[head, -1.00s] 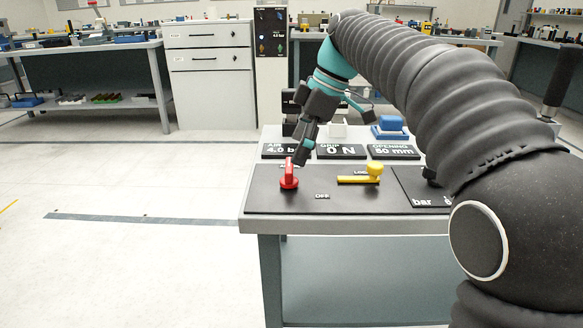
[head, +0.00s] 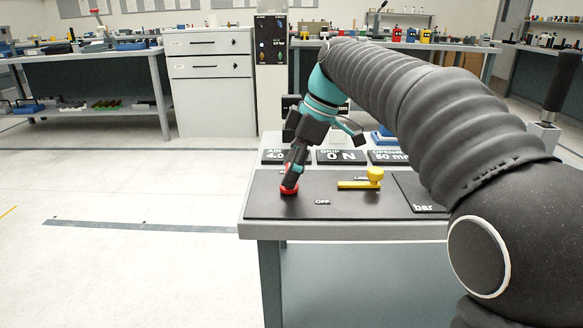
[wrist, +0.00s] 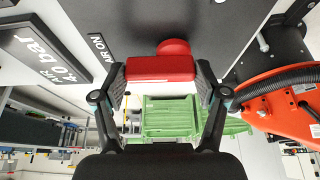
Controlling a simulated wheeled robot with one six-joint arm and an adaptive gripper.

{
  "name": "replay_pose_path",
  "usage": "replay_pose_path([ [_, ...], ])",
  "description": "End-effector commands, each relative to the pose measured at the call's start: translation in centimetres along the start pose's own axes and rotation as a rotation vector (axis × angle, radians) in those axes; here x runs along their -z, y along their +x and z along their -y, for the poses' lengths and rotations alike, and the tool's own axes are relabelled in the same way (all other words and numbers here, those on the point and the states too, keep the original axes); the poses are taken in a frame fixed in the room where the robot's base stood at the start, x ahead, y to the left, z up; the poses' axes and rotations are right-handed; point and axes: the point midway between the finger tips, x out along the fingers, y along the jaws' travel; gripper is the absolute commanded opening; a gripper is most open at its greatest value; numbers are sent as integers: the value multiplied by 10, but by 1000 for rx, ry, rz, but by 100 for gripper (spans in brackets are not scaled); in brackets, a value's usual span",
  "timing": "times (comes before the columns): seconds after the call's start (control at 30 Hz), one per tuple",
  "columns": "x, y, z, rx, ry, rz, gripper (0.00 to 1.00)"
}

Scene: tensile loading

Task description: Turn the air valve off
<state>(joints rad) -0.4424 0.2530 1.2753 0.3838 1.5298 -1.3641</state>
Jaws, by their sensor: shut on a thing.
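The red air valve (head: 288,190) stands at the left front of the dark panel on the bench. Its red handle (wrist: 160,68) lies between my two fingertips in the wrist view, with its round red base (wrist: 173,46) just behind. My gripper (head: 291,178) reaches down from above and is shut on the handle, hiding most of it in the head view. An "AIR ON" label (wrist: 103,47) is left of the handle in the wrist view. An "OFF" label (head: 322,202) lies right of the valve in the head view. The air display (wrist: 42,52) reads 4.0 bar.
A yellow lever (head: 360,184) sits to the right of the valve on the same panel. Display plates, one reading 0 N (head: 341,157), stand behind. The floor left of the bench is clear.

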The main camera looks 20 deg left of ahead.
Motion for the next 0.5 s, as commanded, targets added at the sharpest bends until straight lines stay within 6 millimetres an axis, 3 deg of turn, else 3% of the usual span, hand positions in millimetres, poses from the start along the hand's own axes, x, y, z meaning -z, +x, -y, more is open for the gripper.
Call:
replay_pose_path([
  [0.5,-2,0,2,-64,163,0,38],
])
